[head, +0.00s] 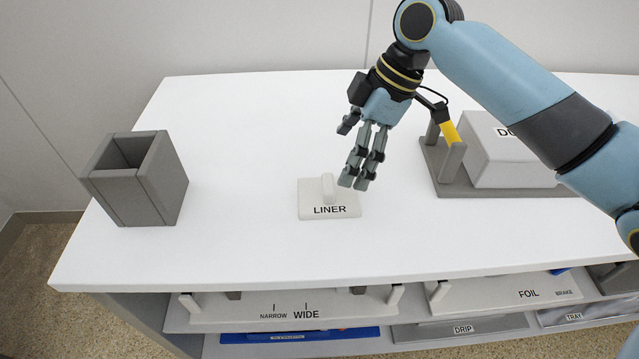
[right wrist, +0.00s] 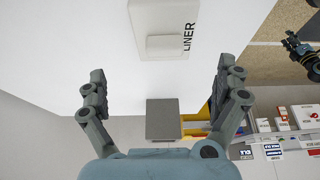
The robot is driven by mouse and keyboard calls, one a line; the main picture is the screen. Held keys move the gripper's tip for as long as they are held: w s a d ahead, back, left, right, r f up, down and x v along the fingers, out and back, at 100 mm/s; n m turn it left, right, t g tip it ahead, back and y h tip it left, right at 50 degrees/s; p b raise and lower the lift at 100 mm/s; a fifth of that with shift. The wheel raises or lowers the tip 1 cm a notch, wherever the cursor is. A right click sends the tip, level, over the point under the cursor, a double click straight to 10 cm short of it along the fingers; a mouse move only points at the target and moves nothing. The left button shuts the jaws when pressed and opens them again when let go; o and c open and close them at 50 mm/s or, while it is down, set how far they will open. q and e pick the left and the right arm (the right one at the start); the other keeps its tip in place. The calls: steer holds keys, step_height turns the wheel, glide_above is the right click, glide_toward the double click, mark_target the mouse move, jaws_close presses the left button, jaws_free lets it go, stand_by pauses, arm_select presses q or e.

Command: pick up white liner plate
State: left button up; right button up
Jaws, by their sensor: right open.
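The white liner plate (head: 312,207) lies flat on the white table top, with an upright grip block on it and the word LINER along its front. It also shows at the top of the right wrist view (right wrist: 155,14), cut off by the edge. My right gripper (head: 357,183) is above and just right of the plate, fingers pointing down. In the right wrist view (right wrist: 160,78) its fingers are wide apart with nothing between them. The grip block shows ahead of the fingertips. My left gripper is not in the head view.
A grey open box (head: 150,185) stands at the table's left. Labelled trays (head: 290,312) sit on a shelf below the front edge. The table between box and plate is clear.

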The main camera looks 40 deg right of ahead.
mark_target(331, 183)
steer(key=x, duration=0.3)
steer(key=shift+s+a, duration=0.15)
steer(key=shift+s, duration=0.05)
steer(key=x, duration=0.5)
steer(key=shift+a+f+b, duration=0.1)
steer(key=shift+f+b, duration=0.15)
steer(key=shift+b, duration=0.05)
steer(key=c, duration=0.5)
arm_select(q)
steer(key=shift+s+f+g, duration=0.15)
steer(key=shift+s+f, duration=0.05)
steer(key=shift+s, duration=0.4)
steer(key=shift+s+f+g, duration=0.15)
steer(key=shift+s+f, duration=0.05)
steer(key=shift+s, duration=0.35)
arm_select(e)
steer(key=c, duration=0.7)
steer(key=shift+r, duration=0.1)
